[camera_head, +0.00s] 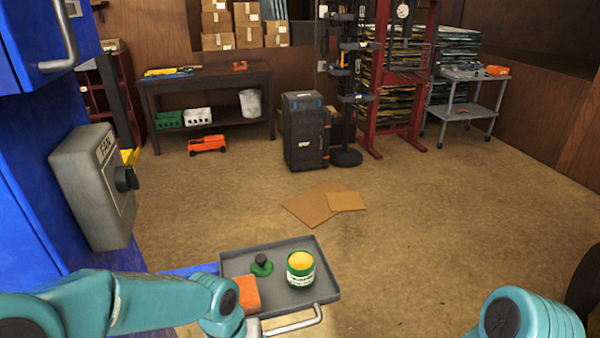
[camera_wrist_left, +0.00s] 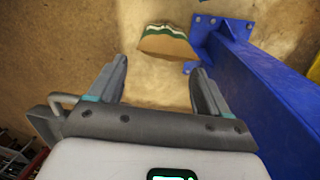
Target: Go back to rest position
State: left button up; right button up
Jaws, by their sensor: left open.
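My left arm reaches in from the left along the bottom of the head view, and its gripper cannot be made out there. In the left wrist view my left gripper (camera_wrist_left: 158,72) is open, with its two dark fingers apart and nothing between them. Beyond the fingertips lies the brown floor, with a tan thing with a green and white band (camera_wrist_left: 168,42) on it. A blue metal post with a bolted foot (camera_wrist_left: 255,85) stands close to the right finger. Of my right arm only a teal link shows at the lower right of the head view; its gripper is out of view.
A grey tray (camera_head: 325,290) holds a green-and-yellow tin (camera_head: 300,270), a green black-knobbed piece (camera_head: 261,266) and an orange block (camera_head: 247,294). A grey FAN box (camera_head: 90,190) is on the blue structure at left. Flat cardboard (camera_head: 310,206) lies on open floor.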

pick_arm(q)
jog(key=s+f+h, duration=0.1)
jog(key=s+f, duration=0.5)
jog(key=f, duration=0.4)
jog(key=s+a+f+t+h, duration=0.1)
jog(key=s+f, duration=0.6)
jog(key=f, duration=0.3)
jog(key=shift+a, duration=0.3)
jog(key=c, duration=0.7)
jog(key=shift+o, duration=0.2)
jog(key=shift+s+a, duration=0.1)
jog(key=shift+a, duration=0.05)
